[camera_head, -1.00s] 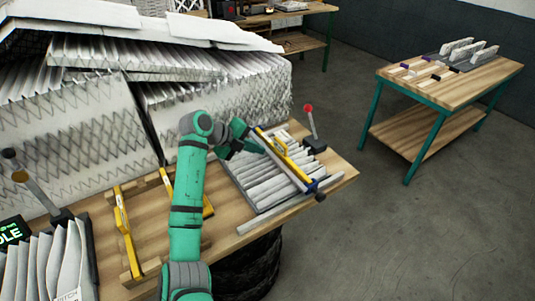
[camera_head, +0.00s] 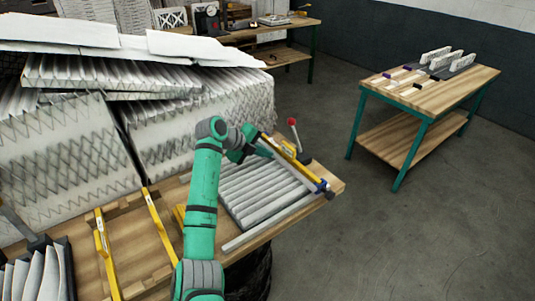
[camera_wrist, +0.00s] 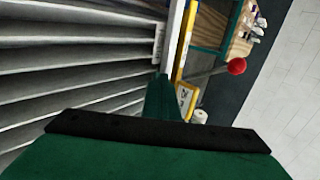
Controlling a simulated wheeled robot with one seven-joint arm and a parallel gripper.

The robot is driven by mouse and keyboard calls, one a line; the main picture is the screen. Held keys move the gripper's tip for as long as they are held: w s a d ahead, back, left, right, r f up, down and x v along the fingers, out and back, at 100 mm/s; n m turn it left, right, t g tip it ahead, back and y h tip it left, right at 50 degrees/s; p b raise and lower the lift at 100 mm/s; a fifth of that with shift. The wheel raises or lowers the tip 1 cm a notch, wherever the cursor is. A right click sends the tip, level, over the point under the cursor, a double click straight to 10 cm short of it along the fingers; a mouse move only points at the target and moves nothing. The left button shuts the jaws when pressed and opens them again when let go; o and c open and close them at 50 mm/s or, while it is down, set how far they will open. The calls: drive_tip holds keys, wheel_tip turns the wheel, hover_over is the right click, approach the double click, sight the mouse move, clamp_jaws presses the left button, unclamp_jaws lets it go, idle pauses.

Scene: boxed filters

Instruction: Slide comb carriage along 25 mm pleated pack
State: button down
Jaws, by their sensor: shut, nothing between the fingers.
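The pleated pack (camera_head: 262,192) lies in its frame at the right end of the bench, its grey-white pleats in even rows. It also fills the left of the wrist view (camera_wrist: 70,75). The comb carriage, a yellow and grey bar (camera_head: 290,157), lies along the pack's right edge; its yellow part (camera_wrist: 182,50) is upright in the wrist view. My gripper (camera_head: 259,150) is shut and empty, low beside the far part of the carriage. In the wrist view its green finger (camera_wrist: 163,100) reaches close to the carriage; contact cannot be told.
A red-knobbed lever (camera_head: 293,124) stands just right of the carriage and also shows in the wrist view (camera_wrist: 237,66). Yellow-sided stands (camera_head: 104,245) are left of my arm. Large pleated filters (camera_head: 205,125) are stacked behind. A second table (camera_head: 430,92) stands across open floor.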

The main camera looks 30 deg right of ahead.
drive_tip(key=shift+a, duration=0.1)
drive_tip(key=a, duration=0.4)
drive_tip(key=shift+s+r, duration=0.15)
drive_tip(key=shift+s, duration=0.05)
drive_tip(key=v, duration=0.8)
drive_tip(key=shift+s+a, duration=0.15)
drive_tip(key=shift+v, duration=0.75)
